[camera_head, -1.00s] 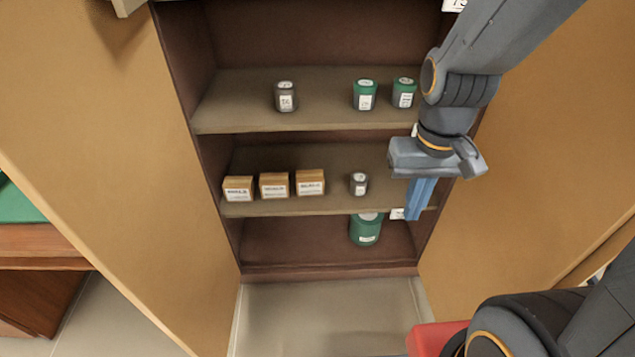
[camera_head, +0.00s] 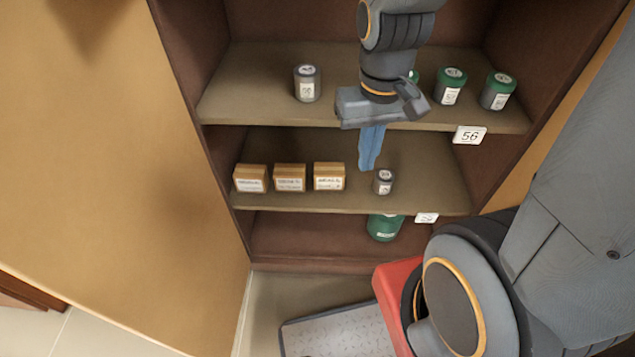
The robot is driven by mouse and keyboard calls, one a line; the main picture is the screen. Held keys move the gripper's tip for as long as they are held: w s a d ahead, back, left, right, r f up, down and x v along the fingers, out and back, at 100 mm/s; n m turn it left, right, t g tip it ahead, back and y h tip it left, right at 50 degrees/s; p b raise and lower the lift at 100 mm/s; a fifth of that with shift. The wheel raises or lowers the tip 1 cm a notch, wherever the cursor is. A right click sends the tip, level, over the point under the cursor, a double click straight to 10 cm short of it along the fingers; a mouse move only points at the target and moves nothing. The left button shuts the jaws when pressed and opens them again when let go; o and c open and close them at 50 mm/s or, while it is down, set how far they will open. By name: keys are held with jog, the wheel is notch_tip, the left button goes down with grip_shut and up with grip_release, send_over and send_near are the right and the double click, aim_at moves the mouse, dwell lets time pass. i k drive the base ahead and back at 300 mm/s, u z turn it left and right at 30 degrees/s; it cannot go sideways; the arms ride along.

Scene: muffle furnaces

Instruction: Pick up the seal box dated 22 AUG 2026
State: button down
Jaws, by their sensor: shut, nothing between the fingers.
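Three small brown seal boxes stand in a row on the middle shelf: a left box (camera_head: 251,179), a middle box (camera_head: 290,178) and a right box (camera_head: 329,177). Each has a white label on its front, but the dates are too small to read. My gripper (camera_head: 370,165) points down in front of the shelves, to the right of the right box and apart from it. Its blue fingers are together and nothing shows between them.
A small grey jar (camera_head: 383,182) stands right of the boxes, close to my fingertips in the picture. The upper shelf (camera_head: 260,108) holds a grey jar (camera_head: 307,84) and several green-lidded jars. A green canister (camera_head: 384,228) stands below. The cabinet's left door (camera_head: 110,150) is open.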

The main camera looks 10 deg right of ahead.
aim_at(327, 176)
jog(key=z, duration=0.85)
jog(key=k, duration=1.7)
jog(key=u, duration=0.85)
jog(key=i, duration=1)
jog(key=u, duration=0.05)
